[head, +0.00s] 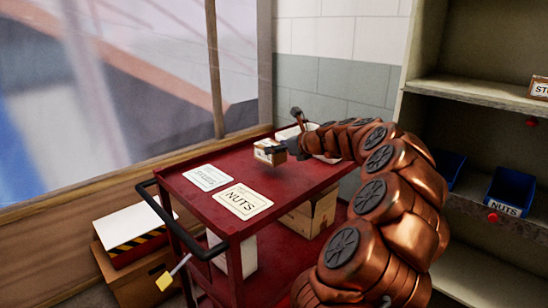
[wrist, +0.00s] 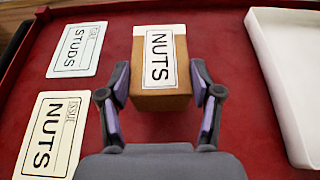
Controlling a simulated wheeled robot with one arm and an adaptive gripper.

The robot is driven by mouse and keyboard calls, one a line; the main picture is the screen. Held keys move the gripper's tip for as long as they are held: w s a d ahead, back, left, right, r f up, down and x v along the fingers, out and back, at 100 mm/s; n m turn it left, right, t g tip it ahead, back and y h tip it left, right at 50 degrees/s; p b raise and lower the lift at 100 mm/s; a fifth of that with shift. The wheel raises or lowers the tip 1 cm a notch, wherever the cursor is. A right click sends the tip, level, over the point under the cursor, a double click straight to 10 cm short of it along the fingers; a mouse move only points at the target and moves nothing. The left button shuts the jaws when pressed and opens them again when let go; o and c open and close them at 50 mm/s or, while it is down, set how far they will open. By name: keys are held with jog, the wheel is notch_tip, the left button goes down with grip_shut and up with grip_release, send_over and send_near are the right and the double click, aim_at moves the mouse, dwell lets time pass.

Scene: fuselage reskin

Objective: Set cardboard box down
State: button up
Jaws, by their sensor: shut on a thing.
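A small cardboard box (wrist: 145,102) with a white NUTS label on top sits between the two fingers of my gripper (wrist: 160,82), which is shut on its sides. In the head view the box (head: 268,154) is over the far part of the red cart top (head: 215,172), and my gripper (head: 292,146) reaches it from the right. I cannot tell whether the box's underside touches the cart. Two printed cards lie on the cart: STUDS (wrist: 76,50) and NUTS (wrist: 52,135), both left of the box in the wrist view.
A white tray (wrist: 268,40) lies on the cart right of the box. A larger carton (head: 318,212) stands on the cart's lower shelf. Shelving with blue bins (head: 510,187) is at the right. Boxes (head: 135,245) stand left of the cart. Red surface around the box is clear.

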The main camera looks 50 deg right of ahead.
jog(key=shift+w+d, duration=0.2)
jog(key=shift+w, duration=0.85)
jog(key=shift+f+b, duration=0.6)
jog(key=shift+f, duration=1.1)
jog(key=shift+f, duration=0.1)
jog(key=o, duration=1.6)
jog(key=shift+c, duration=0.2)
jog(key=shift+f, duration=0.1)
jog(key=p+v, duration=0.1)
jog(key=v, duration=1.1)
jog(key=shift+a, duration=0.15)
